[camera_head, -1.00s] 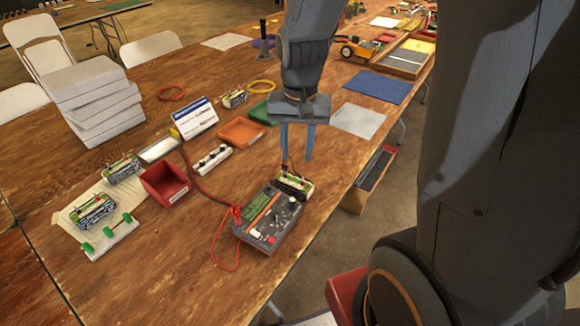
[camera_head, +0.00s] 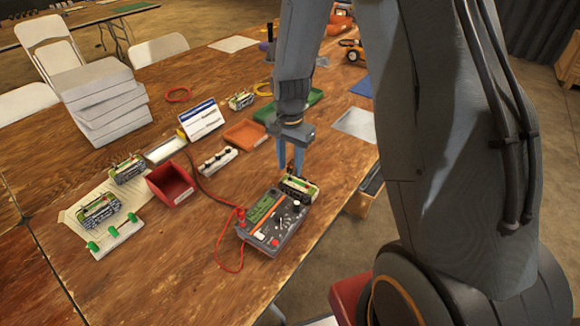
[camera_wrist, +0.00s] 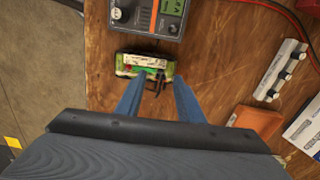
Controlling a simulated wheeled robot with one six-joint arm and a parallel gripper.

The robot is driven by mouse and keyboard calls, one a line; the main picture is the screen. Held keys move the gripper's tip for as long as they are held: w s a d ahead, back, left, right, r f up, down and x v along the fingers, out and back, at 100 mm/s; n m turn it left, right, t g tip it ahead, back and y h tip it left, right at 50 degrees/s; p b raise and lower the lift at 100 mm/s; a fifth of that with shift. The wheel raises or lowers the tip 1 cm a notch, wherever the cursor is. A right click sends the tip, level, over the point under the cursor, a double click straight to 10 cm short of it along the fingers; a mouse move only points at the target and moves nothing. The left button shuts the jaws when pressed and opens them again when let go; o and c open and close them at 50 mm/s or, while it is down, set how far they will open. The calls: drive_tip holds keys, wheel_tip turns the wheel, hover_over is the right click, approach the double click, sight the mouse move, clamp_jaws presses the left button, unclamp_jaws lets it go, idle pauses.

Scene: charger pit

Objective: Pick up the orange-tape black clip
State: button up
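A small dark clip (camera_wrist: 160,81) stands at the near edge of the green-and-white battery pack (camera_wrist: 130,63) in the wrist view; it is too small for me to make out orange tape on it. The pack also shows in the head view (camera_head: 302,190), beside the multimeter, where my fingers hide the clip. My gripper (camera_wrist: 160,82) is open, with its two blue fingers apart and pointing down. In the head view my gripper (camera_head: 291,171) is just above and behind the pack. The clip shows between the fingertips, and I see no grip on it.
The multimeter (camera_head: 272,222) with red and black leads sits left of the pack. A white strip (camera_head: 218,160), an orange tray (camera_head: 244,133) and a red bin (camera_head: 171,184) lie further left. The table's right edge is close to the pack.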

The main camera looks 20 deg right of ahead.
sight(290, 164)
drive_tip(key=shift+f, duration=0.95)
clamp_jaws()
drive_tip(key=shift+r+b, duration=0.95)
drive_tip(key=shift+r, duration=4.1)
